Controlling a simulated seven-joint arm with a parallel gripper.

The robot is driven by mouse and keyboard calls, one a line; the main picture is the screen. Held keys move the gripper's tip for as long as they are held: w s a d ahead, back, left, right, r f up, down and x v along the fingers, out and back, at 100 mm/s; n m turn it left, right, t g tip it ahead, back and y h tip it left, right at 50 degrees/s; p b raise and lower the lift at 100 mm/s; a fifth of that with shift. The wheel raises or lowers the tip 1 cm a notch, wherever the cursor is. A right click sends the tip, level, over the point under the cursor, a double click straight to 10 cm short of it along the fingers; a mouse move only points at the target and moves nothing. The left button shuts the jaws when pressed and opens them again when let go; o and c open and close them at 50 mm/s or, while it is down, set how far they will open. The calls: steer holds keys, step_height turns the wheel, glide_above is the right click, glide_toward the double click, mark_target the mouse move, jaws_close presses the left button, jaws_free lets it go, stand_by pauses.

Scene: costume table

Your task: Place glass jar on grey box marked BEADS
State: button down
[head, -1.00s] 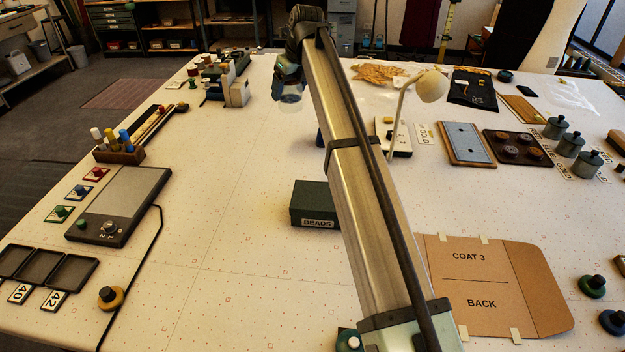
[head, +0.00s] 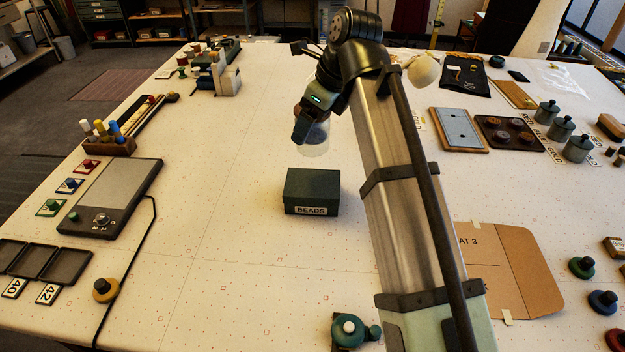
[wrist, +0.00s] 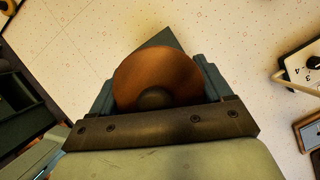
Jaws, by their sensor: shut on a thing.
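My gripper (head: 302,122) is shut on the glass jar (head: 315,142), a clear jar with a brown lid, and holds it in the air. In the head view the jar is above and just behind the grey box marked BEADS (head: 312,185), apart from it. The jar's round brown lid (wrist: 155,75) fills the space between the fingers in the wrist view and hides most of the jar. The box is dark grey-green, closed, with a flat top and a white label on its front. A dark corner shows behind the lid in the wrist view; I cannot tell what it is.
A scale (head: 118,200) with a cable lies at the left. A cardboard pattern (head: 520,270) is at the right front, partly behind my arm. A blue-grey board (head: 458,128) and a dark tray (head: 512,148) lie to the right. The table around the box is clear.

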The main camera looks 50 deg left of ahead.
mark_target(328, 132)
steer(key=shift+f, duration=5)
steer(key=shift+f, duration=0.1)
jaws_free()
steer(key=v, duration=1.2)
steer(key=shift+w, duration=0.1)
